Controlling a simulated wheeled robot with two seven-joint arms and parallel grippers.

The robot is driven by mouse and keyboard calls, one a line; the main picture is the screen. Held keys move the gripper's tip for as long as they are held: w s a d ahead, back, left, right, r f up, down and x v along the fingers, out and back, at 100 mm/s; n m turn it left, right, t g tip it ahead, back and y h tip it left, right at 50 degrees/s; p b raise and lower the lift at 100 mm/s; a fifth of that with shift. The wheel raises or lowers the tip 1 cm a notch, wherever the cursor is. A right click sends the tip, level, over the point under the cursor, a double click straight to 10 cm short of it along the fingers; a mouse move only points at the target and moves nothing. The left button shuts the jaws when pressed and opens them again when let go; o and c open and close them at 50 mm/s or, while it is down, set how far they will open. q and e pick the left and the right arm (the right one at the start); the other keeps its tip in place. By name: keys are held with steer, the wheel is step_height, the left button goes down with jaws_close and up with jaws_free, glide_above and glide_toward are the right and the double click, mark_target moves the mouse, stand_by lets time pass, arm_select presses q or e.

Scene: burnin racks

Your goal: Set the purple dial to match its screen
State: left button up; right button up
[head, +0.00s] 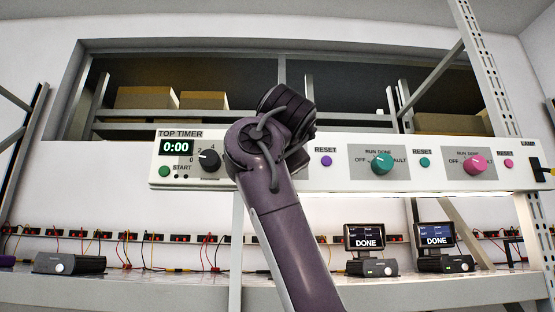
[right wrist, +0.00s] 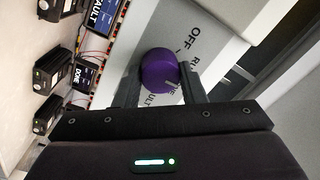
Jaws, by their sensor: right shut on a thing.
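The purple dial (right wrist: 159,69) sits between the two fingers of my right gripper (right wrist: 158,84) in the right wrist view, and the fingers are shut on its sides. A small pale mark shows on the dial's lower right edge. The panel labels OFF and part of RUN show to its right, and part of FAULT below it. In the head view my arm hides the dial and its labels. In the right wrist view one screen (right wrist: 103,16) reads FAULT and another screen (right wrist: 86,75) reads DONE. I cannot tell which belongs to the purple dial. My left gripper is not in view.
The panel also carries a black timer dial (head: 208,161), a purple reset button (head: 326,160), a teal dial (head: 382,162) and a pink dial (head: 475,162). Two screens on the lower shelf (head: 364,236) (head: 434,234) read DONE. A timer display (head: 175,147) reads 0:00.

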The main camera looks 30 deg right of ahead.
steer(key=o, duration=1)
steer(key=b+v, duration=0.4)
steer(key=v, duration=0.3)
steer(key=shift+s+a, duration=0.15)
steer(key=shift+s, duration=0.1)
steer(key=shift+f, duration=0.1)
